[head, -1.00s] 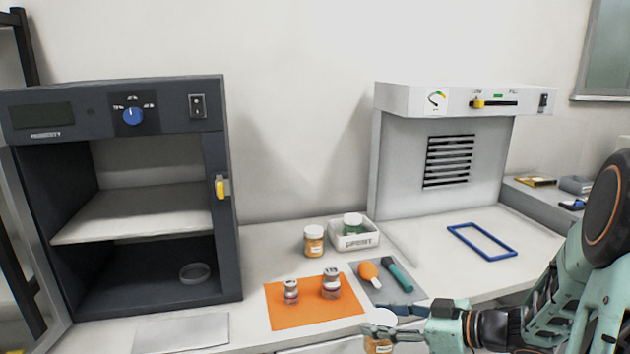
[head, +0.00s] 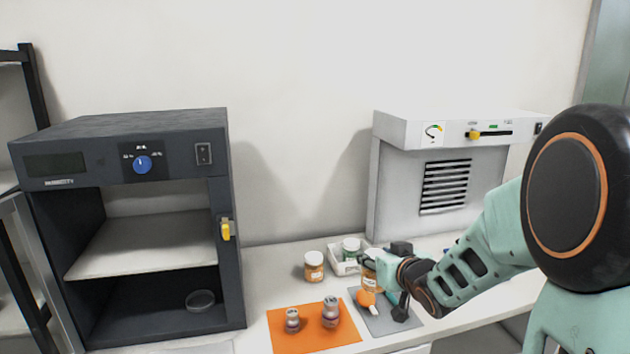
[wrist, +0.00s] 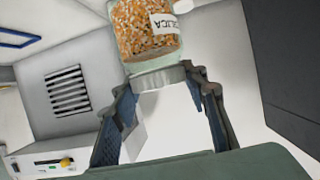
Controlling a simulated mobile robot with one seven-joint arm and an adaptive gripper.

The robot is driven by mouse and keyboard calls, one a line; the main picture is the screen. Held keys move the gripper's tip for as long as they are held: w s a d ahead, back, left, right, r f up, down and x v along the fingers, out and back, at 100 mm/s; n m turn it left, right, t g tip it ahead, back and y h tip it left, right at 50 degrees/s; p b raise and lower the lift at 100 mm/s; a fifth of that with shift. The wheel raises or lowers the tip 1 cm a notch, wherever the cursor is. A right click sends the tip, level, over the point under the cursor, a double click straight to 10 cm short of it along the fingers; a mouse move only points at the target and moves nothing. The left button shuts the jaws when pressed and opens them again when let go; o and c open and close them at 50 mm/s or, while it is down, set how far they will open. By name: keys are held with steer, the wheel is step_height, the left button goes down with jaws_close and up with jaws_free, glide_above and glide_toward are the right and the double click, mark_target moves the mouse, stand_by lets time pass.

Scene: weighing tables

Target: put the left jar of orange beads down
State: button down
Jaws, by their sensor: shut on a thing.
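My gripper (head: 376,258) is shut on the lid of a jar of orange beads (head: 371,277). In the wrist view the jar (wrist: 143,28) shows its orange beads, a white label and a pale lid between the two fingers (wrist: 163,84). In the head view it is partly hidden by my gripper, near the grey mat (head: 388,324) and the white bin. I cannot tell whether its base touches anything. A second jar of orange beads with a white lid (head: 314,267) stands upright on the table, left of my gripper.
A white bin (head: 343,268) holds a green jar (head: 351,246) behind. An orange mat (head: 290,341) bears two small grey-lidded jars. An orange bulb (head: 365,299) lies on the grey mat. A dark open cabinet (head: 228,290) stands left, a grey hood (head: 395,190) behind right.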

steer(key=shift+s+a+r+m+h+p, duration=0.15)
steer(key=shift+r+m+h+p, duration=0.35)
steer(key=shift+r, duration=0.45)
steer(key=shift+s+a+r+m+h+p, duration=0.1)
steer(key=shift+s+r+m+h+p, duration=0.25)
steer(key=shift+p, duration=0.3)
steer(key=shift+s+a+r+m+h+p, duration=0.15)
steer(key=shift+s+m+h+p, duration=0.15)
steer(key=shift+h, duration=0.15)
steer(key=shift+a, duration=0.15)
